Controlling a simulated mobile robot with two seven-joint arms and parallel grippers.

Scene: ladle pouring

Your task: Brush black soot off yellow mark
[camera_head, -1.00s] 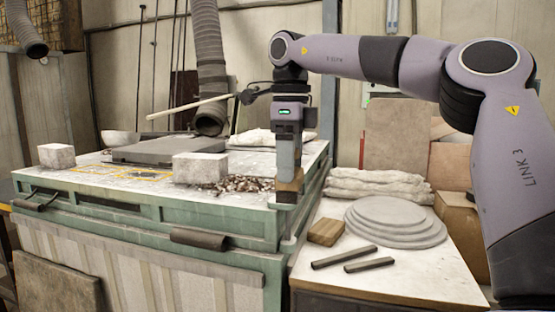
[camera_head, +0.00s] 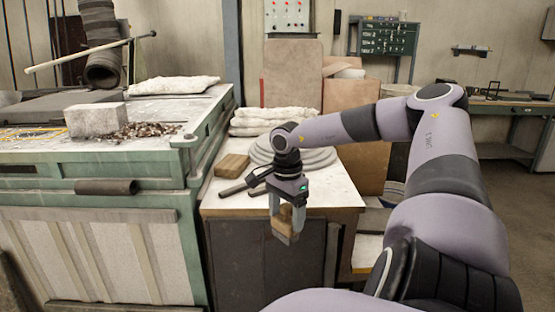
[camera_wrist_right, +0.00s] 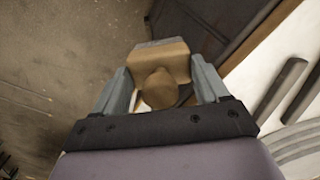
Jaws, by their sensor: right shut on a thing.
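My right gripper (camera_head: 287,205) is shut on a wooden brush (camera_head: 284,230), with the arm reaching in from the right. It holds the brush in the air in front of the white-topped side table (camera_head: 330,192). In the right wrist view, the brush (camera_wrist_right: 160,70) shows a rounded wooden knob and a block between the two fingers. Yellow mark lines (camera_head: 22,133) show on the green-framed bench (camera_head: 160,167) at the far left, partly cut off by the picture edge. I cannot make out soot on them. My left gripper is not in view.
A pale block (camera_head: 95,120) and brown rubble (camera_head: 148,131) sit on the bench. Folded white cloths (camera_head: 262,118) lie behind. Floor at the right is open.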

